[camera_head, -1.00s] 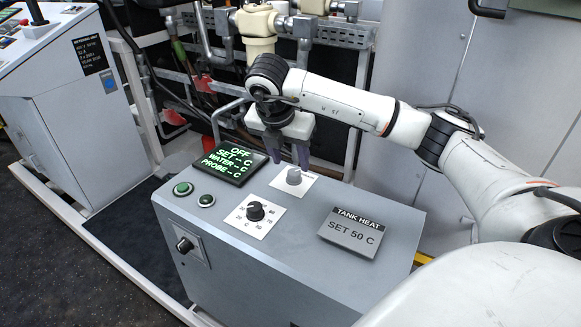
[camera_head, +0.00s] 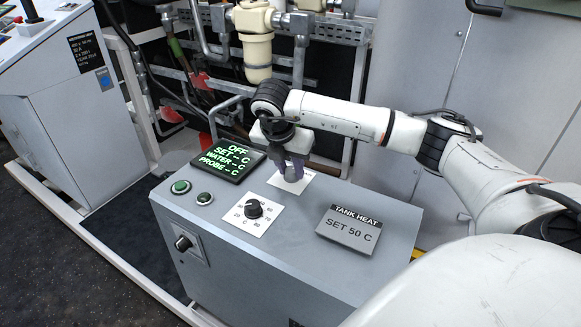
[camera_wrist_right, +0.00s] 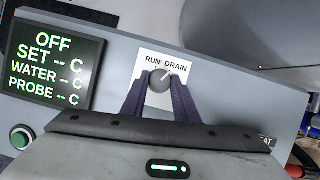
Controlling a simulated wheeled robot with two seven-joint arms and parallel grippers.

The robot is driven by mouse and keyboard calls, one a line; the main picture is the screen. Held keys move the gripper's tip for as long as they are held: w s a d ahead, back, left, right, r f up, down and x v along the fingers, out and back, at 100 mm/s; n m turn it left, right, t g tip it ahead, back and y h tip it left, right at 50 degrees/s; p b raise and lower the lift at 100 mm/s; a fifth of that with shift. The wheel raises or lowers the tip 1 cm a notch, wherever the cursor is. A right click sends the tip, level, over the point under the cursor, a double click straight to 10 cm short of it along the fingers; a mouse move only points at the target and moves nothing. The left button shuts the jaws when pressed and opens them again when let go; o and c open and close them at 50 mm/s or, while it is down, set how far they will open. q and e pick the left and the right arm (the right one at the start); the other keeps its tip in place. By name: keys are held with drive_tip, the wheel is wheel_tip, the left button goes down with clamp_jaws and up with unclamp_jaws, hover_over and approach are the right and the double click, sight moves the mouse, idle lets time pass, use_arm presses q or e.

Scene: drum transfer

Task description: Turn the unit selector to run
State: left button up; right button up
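The unit selector is a small grey round knob (camera_wrist_right: 160,88) on a white plate marked RUN and DRAIN, on top of the grey cabinet (camera_head: 285,245). Its pale pointer line leans up and right, toward DRAIN. In the head view the selector plate (camera_head: 303,184) shows, with the knob mostly hidden behind my fingers. My right gripper (camera_head: 293,174) points down over it; in the right wrist view its purple fingers (camera_wrist_right: 160,82) stand on either side of the knob, apart. Whether they touch it I cannot tell. My left gripper is out of view.
A display (camera_head: 226,160) reads OFF, SET, WATER and PROBE with dashes. A black dial (camera_head: 254,209), two round buttons (camera_head: 181,187) and a TANK HEAT sign reading SET 50 C (camera_head: 348,228) share the cabinet top. Pipes and a cream filter housing (camera_head: 257,55) stand behind.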

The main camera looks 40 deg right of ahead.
drive_tip(key=shift+n+b, duration=0.3)
drive_tip(key=shift+b, duration=0.1)
drive_tip(key=shift+d+f+n+t+y+b, duration=0.1)
drive_tip(key=shift+n+t+y+b, duration=0.2)
drive_tip(key=shift+n+b, duration=0.3)
drive_tip(key=n+t+y+b, duration=0.1)
drive_tip(key=n+b, duration=0.2)
drive_tip(key=n, duration=0.1)
drive_tip(key=shift+s+d, duration=0.1)
drive_tip(key=shift+s, duration=0.05)
drive_tip(key=n+b, duration=0.1)
drive_tip(key=n, duration=0.2)
drive_tip(key=shift+t+y, duration=0.4)
drive_tip(key=shift+d+n+y+b, duration=0.1)
drive_tip(key=shift+n+y+b, duration=0.25)
drive_tip(key=shift+n, duration=0.55)
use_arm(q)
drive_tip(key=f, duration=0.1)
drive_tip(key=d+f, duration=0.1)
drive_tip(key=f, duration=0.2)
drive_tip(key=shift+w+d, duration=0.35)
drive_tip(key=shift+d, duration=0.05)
use_arm(e)
drive_tip(key=shift+n+y, duration=0.25)
drive_tip(key=shift+n, duration=0.35)
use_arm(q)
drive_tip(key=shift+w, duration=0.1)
